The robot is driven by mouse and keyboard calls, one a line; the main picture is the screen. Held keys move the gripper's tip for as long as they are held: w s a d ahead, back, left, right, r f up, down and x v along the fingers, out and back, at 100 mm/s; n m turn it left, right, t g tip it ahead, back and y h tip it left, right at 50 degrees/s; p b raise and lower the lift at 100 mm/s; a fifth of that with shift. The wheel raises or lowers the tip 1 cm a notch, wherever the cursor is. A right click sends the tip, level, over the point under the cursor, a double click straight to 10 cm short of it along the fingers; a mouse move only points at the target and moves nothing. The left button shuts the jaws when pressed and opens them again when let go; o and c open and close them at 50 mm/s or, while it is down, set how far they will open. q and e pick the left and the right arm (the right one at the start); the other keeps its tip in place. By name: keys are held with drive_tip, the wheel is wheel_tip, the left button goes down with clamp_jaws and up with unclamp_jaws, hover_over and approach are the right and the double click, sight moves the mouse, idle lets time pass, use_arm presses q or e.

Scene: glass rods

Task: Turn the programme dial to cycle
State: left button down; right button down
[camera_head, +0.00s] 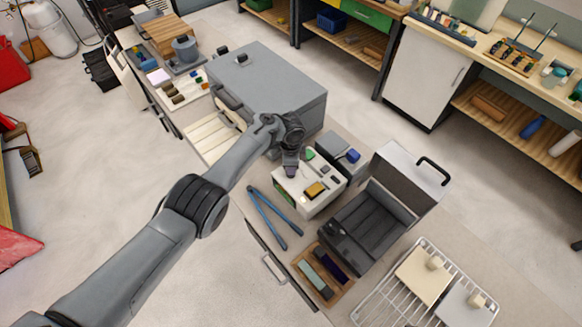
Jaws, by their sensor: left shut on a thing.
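A cream control box (318,205) stands on the bench in the middle of the view, with a yellow block-like part and small dark parts on its top. My left gripper (290,171) reaches down from the upper left to the box's top left corner. Its fingers are shut on a small part there that looks like the programme dial. The fingers hide most of that part, so its pointer and any markings cannot be read. My right gripper is not in view.
A large grey case (265,80) stands behind the left gripper. Blue-handled pliers (272,217) lie left of the control box. An open dark-lined case (365,225) stands to its right, and a wire rack (365,312) is at the front right.

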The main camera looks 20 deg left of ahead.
use_arm(q)
drive_tip(key=shift+m, duration=0.6)
drive_tip(key=c, duration=1.2)
unclamp_jaws()
drive_tip(key=shift+o, duration=0.2)
drive_tip(key=shift+r, duration=0.1)
wheel_tip(320, 180, up, 11)
drive_tip(key=p, duration=0.2)
drive_tip(key=shift+f+p, duration=0.2)
drive_tip(key=shift+p, duration=0.15)
drive_tip(key=shift+f, duration=0.1)
